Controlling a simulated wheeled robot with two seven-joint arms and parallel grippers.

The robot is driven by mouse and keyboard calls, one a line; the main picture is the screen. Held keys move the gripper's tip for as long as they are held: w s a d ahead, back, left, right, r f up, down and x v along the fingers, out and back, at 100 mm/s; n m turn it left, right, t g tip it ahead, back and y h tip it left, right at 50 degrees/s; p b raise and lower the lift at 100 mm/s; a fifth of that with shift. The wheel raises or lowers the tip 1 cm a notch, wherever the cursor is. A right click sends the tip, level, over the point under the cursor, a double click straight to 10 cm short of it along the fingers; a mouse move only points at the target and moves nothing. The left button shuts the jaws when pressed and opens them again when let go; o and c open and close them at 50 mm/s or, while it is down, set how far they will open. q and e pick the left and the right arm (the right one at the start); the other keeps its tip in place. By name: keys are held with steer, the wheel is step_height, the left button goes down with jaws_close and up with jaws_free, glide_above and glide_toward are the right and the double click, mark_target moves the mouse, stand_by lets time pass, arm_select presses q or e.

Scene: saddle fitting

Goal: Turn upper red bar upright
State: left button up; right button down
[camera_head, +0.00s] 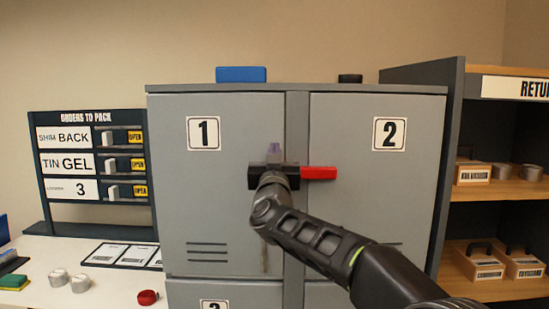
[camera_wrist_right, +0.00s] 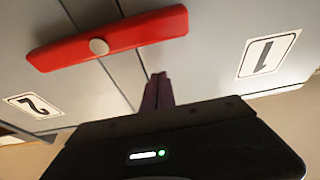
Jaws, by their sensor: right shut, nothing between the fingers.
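The red bar (camera_head: 319,172) lies about level across the post between doors 1 and 2. Its left part is hidden behind my right gripper in the head view. The right wrist view, turned about upside down, shows the whole bar (camera_wrist_right: 140,34) and a round pale pivot (camera_wrist_right: 98,46) at its middle. My right gripper (camera_head: 273,149) is in front of the cabinet, near the right side of door 1. Its purple fingers (camera_wrist_right: 159,88) are shut and empty, apart from the bar in the wrist picture. My left gripper is out of view.
The grey cabinet (camera_head: 225,240) has door 1 at left and door 2 at right. A blue box (camera_head: 241,74) and a black block (camera_head: 350,78) sit on top. A white table (camera_head: 110,292) with small items stands left, a wooden shelf (camera_head: 500,191) right.

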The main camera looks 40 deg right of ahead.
arm_select(q)
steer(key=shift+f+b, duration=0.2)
steer(key=shift+b, duration=0.15)
arm_select(e)
steer(key=shift+f, duration=2.05)
